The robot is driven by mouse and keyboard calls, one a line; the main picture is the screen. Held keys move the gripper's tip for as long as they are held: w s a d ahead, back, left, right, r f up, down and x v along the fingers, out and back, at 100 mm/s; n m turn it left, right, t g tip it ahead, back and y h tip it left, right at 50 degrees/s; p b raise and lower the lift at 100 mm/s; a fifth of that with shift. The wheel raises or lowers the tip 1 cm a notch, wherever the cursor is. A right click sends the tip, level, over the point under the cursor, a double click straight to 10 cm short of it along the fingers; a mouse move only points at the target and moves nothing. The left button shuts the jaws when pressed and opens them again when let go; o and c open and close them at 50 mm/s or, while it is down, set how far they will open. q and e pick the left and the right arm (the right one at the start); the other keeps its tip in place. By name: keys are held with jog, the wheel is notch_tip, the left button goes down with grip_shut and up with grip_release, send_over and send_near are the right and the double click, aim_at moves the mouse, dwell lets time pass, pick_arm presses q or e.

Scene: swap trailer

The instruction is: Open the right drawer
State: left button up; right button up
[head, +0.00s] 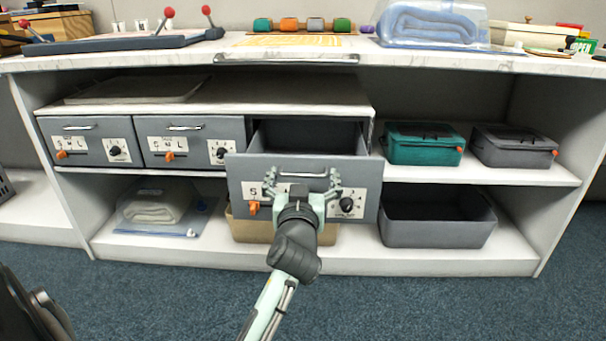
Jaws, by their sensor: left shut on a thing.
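The right drawer (240,177) is the rightmost of three grey drawers under the counter. It is pulled out, and its dark interior (310,137) shows behind the front panel. Its front has a metal bar handle (303,174), a black knob (346,204) and an orange slider (253,207). My left gripper (302,183) is at the front of this drawer, with a finger at each end of the handle, shut on it. The gripper hides the middle of the front panel. My right gripper is not in view.
The middle drawer (184,142) and left drawer (87,141) are shut. A teal case (424,144) and a grey case (513,146) sit on the right shelf. Below stand an open grey bin (437,232), a tan bin (243,231) and a bagged towel (155,208). Blue carpet lies in front.

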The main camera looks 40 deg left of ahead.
pick_arm(q)
jog(key=o, duration=1.3)
jog(key=shift+d, duration=0.15)
jog(key=shift+o, duration=0.2)
jog(key=shift+r, duration=0.1)
notch_tip(320, 180, up, 10)
jog(key=shift+f, duration=0.1)
